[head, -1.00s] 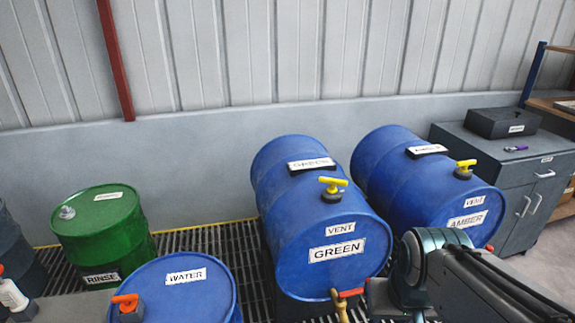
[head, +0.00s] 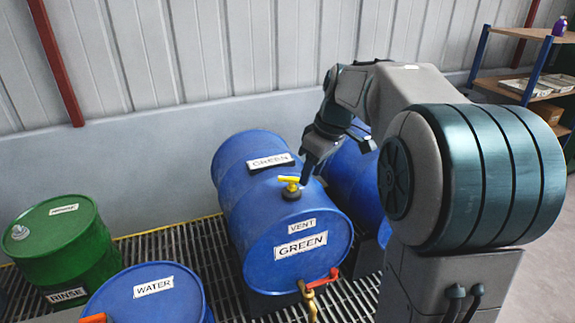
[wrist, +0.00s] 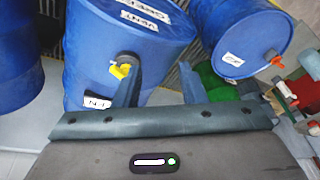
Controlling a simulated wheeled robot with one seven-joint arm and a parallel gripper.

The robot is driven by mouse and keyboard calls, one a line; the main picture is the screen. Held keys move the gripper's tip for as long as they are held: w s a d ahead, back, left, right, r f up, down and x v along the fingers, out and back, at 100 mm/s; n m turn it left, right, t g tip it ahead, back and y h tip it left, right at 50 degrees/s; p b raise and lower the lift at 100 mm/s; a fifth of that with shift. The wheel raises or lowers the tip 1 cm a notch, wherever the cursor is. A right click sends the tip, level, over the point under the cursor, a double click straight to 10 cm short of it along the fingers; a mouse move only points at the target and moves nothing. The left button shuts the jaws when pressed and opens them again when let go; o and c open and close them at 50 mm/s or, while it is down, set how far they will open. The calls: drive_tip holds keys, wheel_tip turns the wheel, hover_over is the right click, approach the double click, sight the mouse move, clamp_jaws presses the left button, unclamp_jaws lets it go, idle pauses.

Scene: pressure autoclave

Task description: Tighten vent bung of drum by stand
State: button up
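The blue GREEN drum (head: 240,215) lies on its side, with a VENT label on its end and a black vent bung with a yellow T-handle (head: 290,183) on its upper side near that end. In the wrist view the handle (wrist: 120,71) is just left of my left finger. My gripper (head: 306,176) is close to the right of the handle in the head view. The wrist view shows my gripper (wrist: 160,80) open, with nothing between its fingers. The blue AMBER drum (head: 352,185) lies behind and is mostly hidden by my arm, its bung out of sight.
A blue WATER drum (head: 165,308) with an orange handle stands at the front left, beside a green RINSE drum (head: 70,250). A brass tap with a red handle (head: 322,280) projects from the GREEN drum's end. Shelves (head: 535,85) stand at the right.

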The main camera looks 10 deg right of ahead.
sight(292, 180)
drive_tip(key=w+d+r+n+y+p, duration=0.25)
drive_tip(key=w+n, duration=0.25)
drive_tip(key=w, duration=0.5)
drive_tip(key=shift+h, duration=0.45)
drive_tip(key=x, duration=0.4)
drive_tip(key=p+x, duration=0.1)
drive_tip(key=x, duration=0.8)
drive_tip(key=shift+d+f, duration=0.25)
drive_tip(key=shift+f, duration=0.15)
drive_tip(key=shift+c, duration=0.4)
clamp_jaws()
